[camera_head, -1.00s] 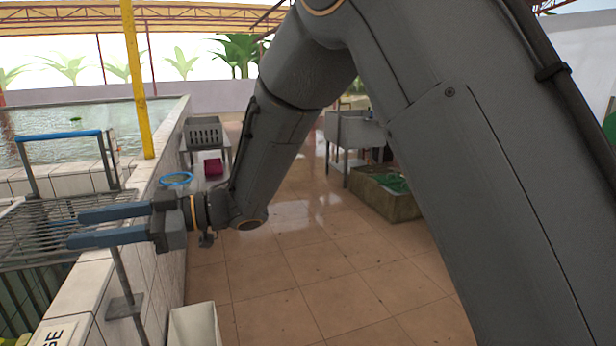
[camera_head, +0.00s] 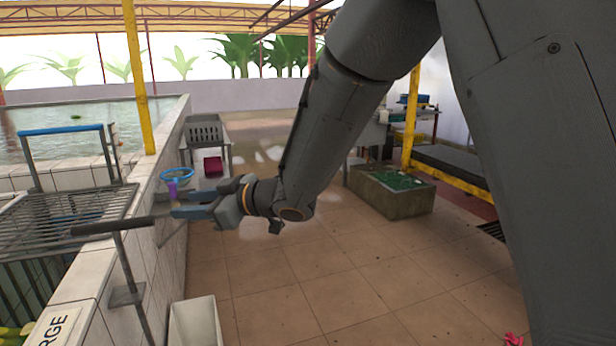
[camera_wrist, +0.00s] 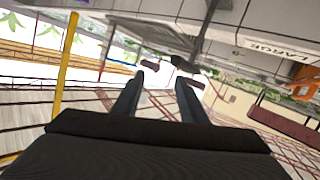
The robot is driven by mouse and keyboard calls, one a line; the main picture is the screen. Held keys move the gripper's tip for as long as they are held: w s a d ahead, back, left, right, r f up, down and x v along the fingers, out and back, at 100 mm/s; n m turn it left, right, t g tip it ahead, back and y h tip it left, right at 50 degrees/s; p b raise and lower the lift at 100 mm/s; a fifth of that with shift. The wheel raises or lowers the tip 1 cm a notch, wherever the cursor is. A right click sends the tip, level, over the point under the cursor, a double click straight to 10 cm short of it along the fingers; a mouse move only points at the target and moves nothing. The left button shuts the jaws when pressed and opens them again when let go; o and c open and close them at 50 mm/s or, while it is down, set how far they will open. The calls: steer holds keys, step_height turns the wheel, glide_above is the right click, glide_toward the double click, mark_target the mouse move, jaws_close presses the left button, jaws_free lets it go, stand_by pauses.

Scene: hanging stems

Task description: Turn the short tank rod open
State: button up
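The tank rod is a grey upright stem (camera_head: 133,270) with a dark crossbar handle (camera_head: 113,226) on top, at the left in the head view. It passes through a small plate (camera_head: 127,295) beside the tiled tank wall. My gripper (camera_head: 176,204) is to the right of the handle's end, apart from it. Its two blue-grey fingers point left and are spread, with nothing held between them. The wrist view shows the gripper (camera_wrist: 158,82) with the same open gap. I cannot tell the rod's turn from these frames.
A metal grate (camera_head: 60,215) and a blue-topped frame (camera_head: 62,130) are beyond the rod. A white bin (camera_head: 194,325) stands on the floor below. A yellow post (camera_head: 138,80) rises behind. The tiled floor (camera_head: 300,265) to the right is open.

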steer(key=w+d+f+m+t+h+b, duration=0.1)
steer(key=w+d+f+m+t+h, duration=0.15)
steer(key=d, duration=0.55)
steer(key=w+d+f+m+t+h, duration=0.2)
steer(key=w+d+f+m+h, duration=0.15)
steer(key=d, duration=0.45)
steer(key=s+d+f+m+g+h+b, duration=0.1)
steer(key=d+f+m+h, duration=0.2)
steer(key=d, duration=0.5)
steer(key=s+d+f+m+g+h+b, duration=0.1)
steer(key=s+d+f+h, duration=0.2)
steer(key=d, duration=0.4)
steer(key=s+d+f+m+g+h+b, duration=0.1)
steer(key=s+d+f+m+g, duration=0.2)
steer(key=s+d, duration=0.3)
steer(key=s+d+f+m+g+h+b, duration=0.1)
steer(key=s+d+f+m+g, duration=0.2)
steer(key=s, duration=1.3)
steer(key=d+f+g, duration=0.1)
steer(key=d+f, duration=0.2)
steer(key=d, duration=0.1)
steer(key=shift+d+f+m+g, duration=0.2)
steer(key=shift+f+m+g, duration=0.1)
steer(key=shift+g, duration=0.05)
